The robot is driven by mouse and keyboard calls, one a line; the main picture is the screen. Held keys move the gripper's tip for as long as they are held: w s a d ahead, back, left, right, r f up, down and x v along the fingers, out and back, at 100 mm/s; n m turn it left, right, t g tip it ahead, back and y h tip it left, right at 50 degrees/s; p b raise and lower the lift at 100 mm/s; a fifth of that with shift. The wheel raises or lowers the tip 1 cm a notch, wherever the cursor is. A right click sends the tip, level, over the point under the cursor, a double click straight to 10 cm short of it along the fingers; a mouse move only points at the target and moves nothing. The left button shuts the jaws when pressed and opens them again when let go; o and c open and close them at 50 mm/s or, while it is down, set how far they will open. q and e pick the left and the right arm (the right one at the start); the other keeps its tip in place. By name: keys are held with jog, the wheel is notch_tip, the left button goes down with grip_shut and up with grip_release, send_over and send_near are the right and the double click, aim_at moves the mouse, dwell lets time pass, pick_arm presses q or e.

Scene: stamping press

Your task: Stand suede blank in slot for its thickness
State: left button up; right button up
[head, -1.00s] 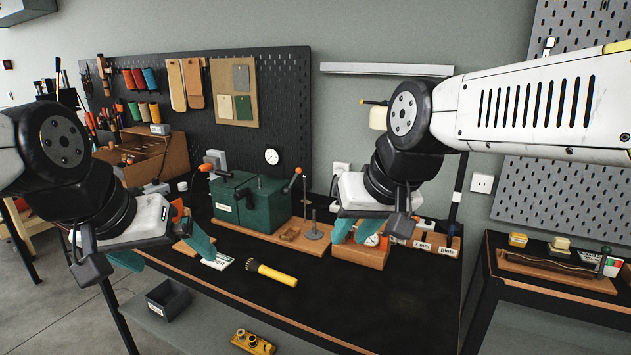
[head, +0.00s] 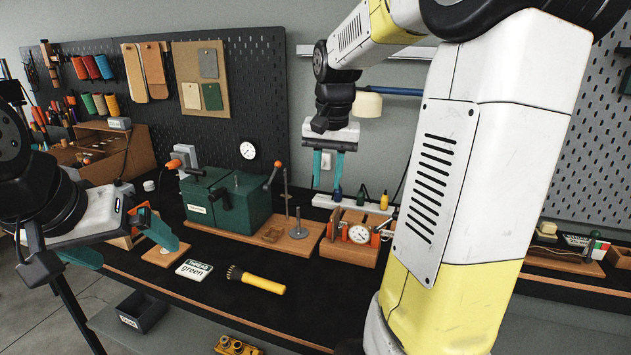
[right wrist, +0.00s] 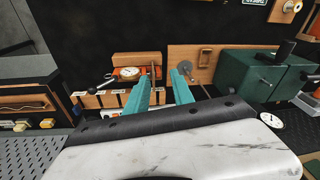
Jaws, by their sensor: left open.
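My left gripper (head: 125,245) is open at the bench's left front.
The green press (head: 225,203) stands left of the gauge block, with upright posts beside it. A white card (head: 195,268) and a yellow-handled brush (head: 262,281) lie in front. The front right of the bench top is bare. A grey bin (head: 142,310) sits lower down.

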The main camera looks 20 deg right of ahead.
aim_at(337, 214)
jog(key=w+d+f+m, duration=0.1)
jog(key=w, duration=0.1)
jog(key=w+d+f+g, duration=0.1)
jog(key=w+d+f, duration=0.1)
jog(key=w+d+f+m, duration=0.1)
jog(key=w+f, duration=0.1)
jog(key=shift+w+d+m+g, duration=0.15)
jog(key=shift+d+m+g, duration=0.15)
jog(key=shift+d+g, duration=0.1)
jog(key=shift+d+f, duration=0.1)
jog(key=shift+f, duration=3.95)
jog(key=shift+c, duration=0.2)
grip_shut()
jog(key=shift+r, duration=2.1)
